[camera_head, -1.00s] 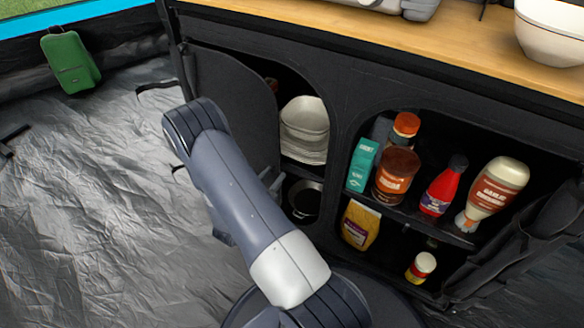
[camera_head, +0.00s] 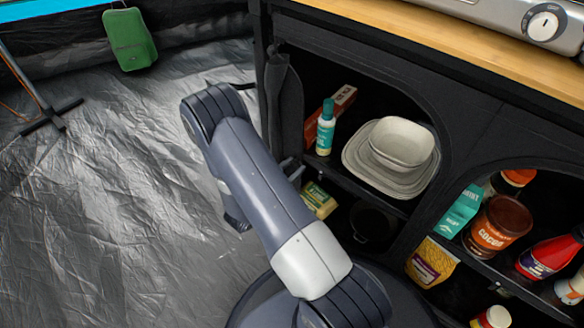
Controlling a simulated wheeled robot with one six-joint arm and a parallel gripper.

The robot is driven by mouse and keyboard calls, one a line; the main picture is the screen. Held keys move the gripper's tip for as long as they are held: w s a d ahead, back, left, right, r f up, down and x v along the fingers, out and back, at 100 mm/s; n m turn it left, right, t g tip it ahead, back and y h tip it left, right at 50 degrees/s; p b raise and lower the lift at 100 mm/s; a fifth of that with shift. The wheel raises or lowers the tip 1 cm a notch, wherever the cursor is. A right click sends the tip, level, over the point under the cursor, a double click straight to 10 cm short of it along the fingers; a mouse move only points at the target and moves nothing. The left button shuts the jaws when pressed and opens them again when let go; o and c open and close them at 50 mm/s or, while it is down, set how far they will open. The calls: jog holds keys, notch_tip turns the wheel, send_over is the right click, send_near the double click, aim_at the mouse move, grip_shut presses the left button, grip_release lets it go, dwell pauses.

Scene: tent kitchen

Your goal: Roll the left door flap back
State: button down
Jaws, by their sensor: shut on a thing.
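The left door flap (camera_head: 287,105) is black fabric. It is gathered into a narrow upright fold along the left edge of the left cupboard opening, and its lower part is partly hidden by my arm. My gripper (camera_head: 291,168) shows only in part beside my arm, at the lower part of the flap, and is shut on it. The left opening is uncovered. Inside it, stacked pale bowls and plates (camera_head: 395,150), a teal and white bottle (camera_head: 326,128) and a red box (camera_head: 343,102) stand on the upper shelf.
A yellow-green packet (camera_head: 318,200) and a dark pan (camera_head: 373,220) sit on the lower shelf. The right opening holds a cocoa jar (camera_head: 497,226) and other food. A stove (camera_head: 500,15) stands on the wooden worktop (camera_head: 400,35).

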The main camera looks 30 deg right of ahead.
jog(key=c, duration=1)
grip_release()
jog(key=p+v, duration=0.3)
jog(key=v, duration=0.7)
jog(key=shift+s+a, duration=0.2)
jog(key=shift+a, duration=0.15)
jog(key=shift+f, duration=0.1)
jog(key=shift+c, duration=0.5)
